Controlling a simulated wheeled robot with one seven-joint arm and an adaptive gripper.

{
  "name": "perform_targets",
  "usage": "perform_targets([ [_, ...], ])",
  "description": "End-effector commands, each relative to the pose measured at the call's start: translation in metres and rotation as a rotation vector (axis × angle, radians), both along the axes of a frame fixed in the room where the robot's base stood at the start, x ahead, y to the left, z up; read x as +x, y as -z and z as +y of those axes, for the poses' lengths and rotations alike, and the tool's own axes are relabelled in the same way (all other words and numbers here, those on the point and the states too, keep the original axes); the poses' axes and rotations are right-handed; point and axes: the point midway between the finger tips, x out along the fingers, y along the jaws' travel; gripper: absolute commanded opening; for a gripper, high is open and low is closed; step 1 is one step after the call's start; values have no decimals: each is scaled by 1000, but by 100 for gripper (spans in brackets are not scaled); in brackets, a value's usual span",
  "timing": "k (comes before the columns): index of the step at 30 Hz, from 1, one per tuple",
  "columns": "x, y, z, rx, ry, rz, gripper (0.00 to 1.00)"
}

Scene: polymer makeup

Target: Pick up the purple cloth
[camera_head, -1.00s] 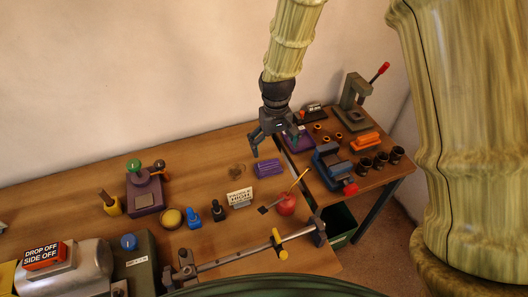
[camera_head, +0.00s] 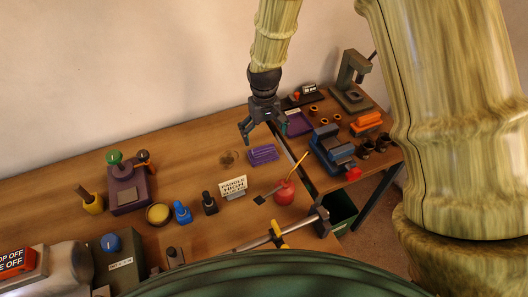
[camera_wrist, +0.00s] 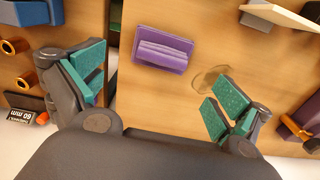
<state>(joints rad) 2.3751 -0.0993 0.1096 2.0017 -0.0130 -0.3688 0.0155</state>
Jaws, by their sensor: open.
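The purple cloth (camera_head: 263,154) lies folded on the wooden table, near the table's right end. In the wrist view the cloth (camera_wrist: 162,49) shows whole, beyond the fingertips and between their lines, with nothing touching it. My gripper (camera_head: 263,137) hangs above the table just behind the cloth in the head view. Its teal-padded fingers are spread wide, and the gripper (camera_wrist: 150,85) is empty in the wrist view.
A sign (camera_head: 233,187), a red oil can (camera_head: 284,192) and a blue bottle (camera_head: 182,211) stand in front of the cloth. A blue vise (camera_head: 331,148) and a purple tray (camera_head: 298,124) are on the right-hand table, across a gap.

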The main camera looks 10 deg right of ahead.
Motion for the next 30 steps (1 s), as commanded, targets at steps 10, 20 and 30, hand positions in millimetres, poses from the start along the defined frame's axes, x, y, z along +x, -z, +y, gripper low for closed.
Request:
perform_targets([
  [10,0,31,0,0,1,1,100],
  [20,-2,42,0,0,2,2,100],
  [30,-2,72,2,0,2,2,100],
])
